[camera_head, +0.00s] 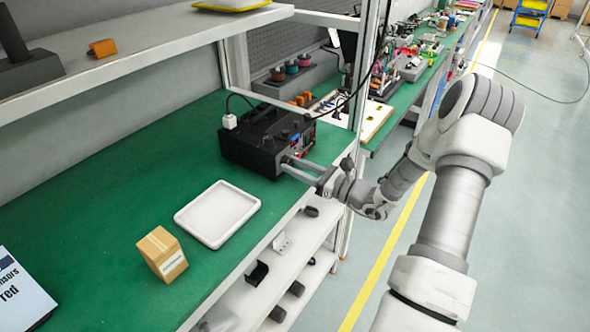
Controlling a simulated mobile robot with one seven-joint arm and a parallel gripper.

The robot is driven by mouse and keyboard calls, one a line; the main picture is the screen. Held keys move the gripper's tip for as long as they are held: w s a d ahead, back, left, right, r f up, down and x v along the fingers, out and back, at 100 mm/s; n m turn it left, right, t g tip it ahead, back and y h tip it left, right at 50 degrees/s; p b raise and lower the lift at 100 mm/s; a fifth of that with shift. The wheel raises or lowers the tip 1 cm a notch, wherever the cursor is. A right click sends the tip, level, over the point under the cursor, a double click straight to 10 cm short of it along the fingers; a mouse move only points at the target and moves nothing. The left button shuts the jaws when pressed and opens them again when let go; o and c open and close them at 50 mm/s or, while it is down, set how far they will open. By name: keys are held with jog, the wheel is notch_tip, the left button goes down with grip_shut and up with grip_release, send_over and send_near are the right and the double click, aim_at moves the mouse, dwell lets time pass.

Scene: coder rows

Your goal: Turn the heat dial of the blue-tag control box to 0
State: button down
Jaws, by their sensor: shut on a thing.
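The control box (252,155) is a black box on the green bench, with a small blue tag (296,137) on its front panel. My gripper (287,164) reaches in from the right, its fingers against the lower part of that panel. The fingers are shut on the heat dial, which is mostly hidden between them. The dial's pointer and the numbers around it are too small or hidden to read.
A white tray (190,216) and a cardboard box (148,246) sit on the green bench (95,205) nearer the camera. A white plug and black cable (230,120) are behind the control box. A shelf post (366,70) rises right of the box.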

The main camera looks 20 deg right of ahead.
jog(key=n+b, duration=0.2)
jog(key=n, duration=0.3)
jog(key=shift+g, duration=0.4)
jog(key=c, duration=0.8)
grip_release()
jog(key=shift+d, duration=0.1)
jog(key=v, duration=1.7)
jog(key=shift+s+d+f, duration=0.15)
jog(key=shift+f, duration=0.05)
